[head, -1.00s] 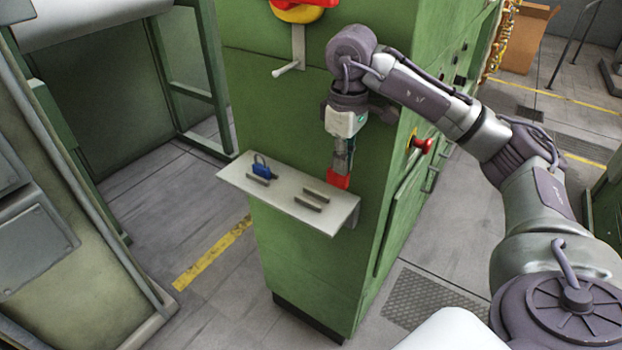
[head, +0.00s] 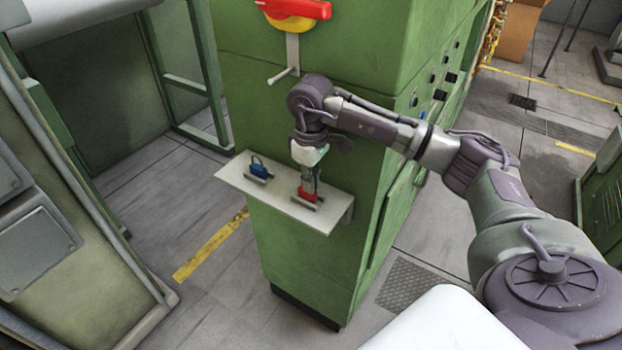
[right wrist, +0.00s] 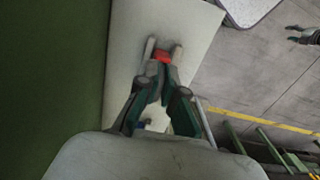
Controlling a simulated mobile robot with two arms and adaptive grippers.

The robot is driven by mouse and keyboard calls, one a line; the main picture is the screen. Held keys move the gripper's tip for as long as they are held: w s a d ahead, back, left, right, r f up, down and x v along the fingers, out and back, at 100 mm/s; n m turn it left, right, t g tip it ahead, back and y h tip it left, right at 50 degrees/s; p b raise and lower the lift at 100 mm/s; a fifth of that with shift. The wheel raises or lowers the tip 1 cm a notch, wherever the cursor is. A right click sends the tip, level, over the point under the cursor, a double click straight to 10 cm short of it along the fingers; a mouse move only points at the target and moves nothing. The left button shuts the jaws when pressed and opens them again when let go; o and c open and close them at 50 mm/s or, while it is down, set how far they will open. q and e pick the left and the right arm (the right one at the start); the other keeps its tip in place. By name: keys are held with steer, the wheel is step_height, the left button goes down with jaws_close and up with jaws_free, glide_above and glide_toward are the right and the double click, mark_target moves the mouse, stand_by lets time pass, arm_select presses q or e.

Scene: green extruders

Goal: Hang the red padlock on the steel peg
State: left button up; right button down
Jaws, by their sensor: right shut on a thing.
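The red padlock (head: 308,195) is low at the shelf, between two short grey rails (head: 304,205); I cannot tell whether it touches the shelf. My right gripper (head: 308,181) points down and is shut on its upper part, hiding the shackle. In the right wrist view the red padlock (right wrist: 163,55) shows between the fingertips (right wrist: 162,64) and the rails. The steel peg (head: 282,77) sticks out of a plate on the green cabinet, above the shelf, and is empty. A small dark shape at the right wrist view's right edge looks like my left gripper (right wrist: 304,36); its jaws are unclear.
A blue padlock (head: 259,168) stands on the shelf (head: 236,174) to the left, by another rail. A red and yellow switch handle (head: 293,14) sits above the peg. The green cabinet (head: 330,250) rises right behind the shelf. Open floor lies left of the shelf.

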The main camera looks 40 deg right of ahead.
steer(key=shift+f, duration=0.2)
steer(key=c, duration=1.3)
jaws_free()
steer(key=shift+r, duration=0.2)
